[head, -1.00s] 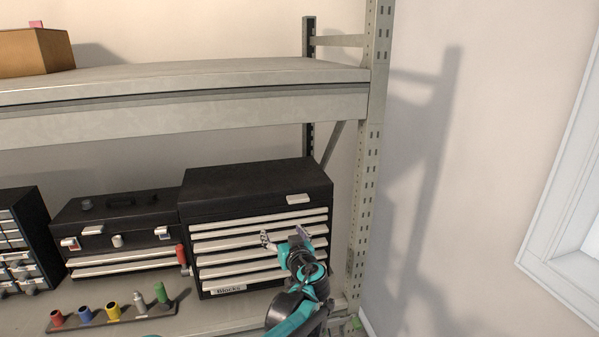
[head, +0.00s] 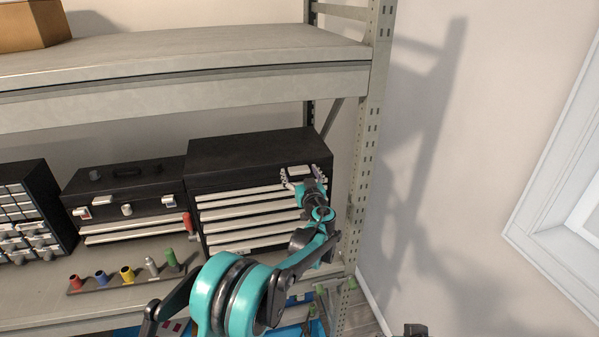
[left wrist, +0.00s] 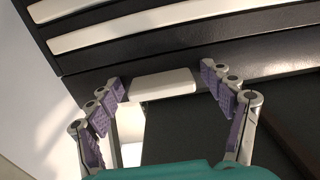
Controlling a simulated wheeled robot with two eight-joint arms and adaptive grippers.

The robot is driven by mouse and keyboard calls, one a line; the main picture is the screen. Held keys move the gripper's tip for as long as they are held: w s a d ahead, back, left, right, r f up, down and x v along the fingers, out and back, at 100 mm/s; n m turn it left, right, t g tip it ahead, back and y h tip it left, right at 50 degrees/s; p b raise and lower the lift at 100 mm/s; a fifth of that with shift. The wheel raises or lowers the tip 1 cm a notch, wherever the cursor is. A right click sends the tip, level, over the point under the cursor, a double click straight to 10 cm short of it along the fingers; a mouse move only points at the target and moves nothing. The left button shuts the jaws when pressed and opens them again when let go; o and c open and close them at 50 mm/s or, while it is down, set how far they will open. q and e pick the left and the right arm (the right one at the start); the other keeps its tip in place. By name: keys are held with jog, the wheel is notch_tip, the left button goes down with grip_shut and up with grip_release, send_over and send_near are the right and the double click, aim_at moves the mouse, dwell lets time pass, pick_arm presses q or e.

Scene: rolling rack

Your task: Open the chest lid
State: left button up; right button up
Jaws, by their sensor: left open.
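The black chest (head: 245,160) stands on the rack's lower shelf, with several pale drawer fronts below its dark lid (head: 255,148). The lid looks shut. A pale handle plate (head: 298,170) sits at the lid's front right; it also shows in the left wrist view (left wrist: 163,84). My left gripper (head: 301,175) is open in front of the plate. In the left wrist view my left gripper (left wrist: 164,77) has its purple-padded fingers to either side of the plate, with a gap on both sides. My right gripper is not seen.
A black toolbox (head: 125,190) stands close to the chest's left, with a drawer cabinet (head: 38,212) beyond.

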pick_arm(q)
jog(key=shift+s+r, duration=0.1)
jog(key=c, duration=1.7)
jog(key=r+g+p, duration=0.1)
jog(key=r+p, duration=0.1)
jog(key=r, duration=0.1)
jog(key=w+r+g+p, duration=0.1)
jog(key=r+p, duration=0.1)
jog(key=r, duration=0.1)
jog(key=w+r+g+h+p, duration=0.1)
jog(key=r+p, duration=0.1)
jog(key=r, duration=0.1)
jog(key=shift+a, duration=0.35)
jog(key=w+a+r+g+p, duration=0.1)
jog(key=w+r+p, duration=0.3)
jog(key=r, duration=0.3)
jog(key=shift+w+a, duration=0.15)
jog(key=shift+a, duration=0.05)
jog(key=shift+r, duration=0.1)
jog(key=o, duration=1.6)
jog(key=shift+o, duration=0.5)
jog(key=shift+w+a+f, duration=0.1)
jog(key=shift+w+f, duration=0.1)
jog(key=shift+w, duration=0.05)
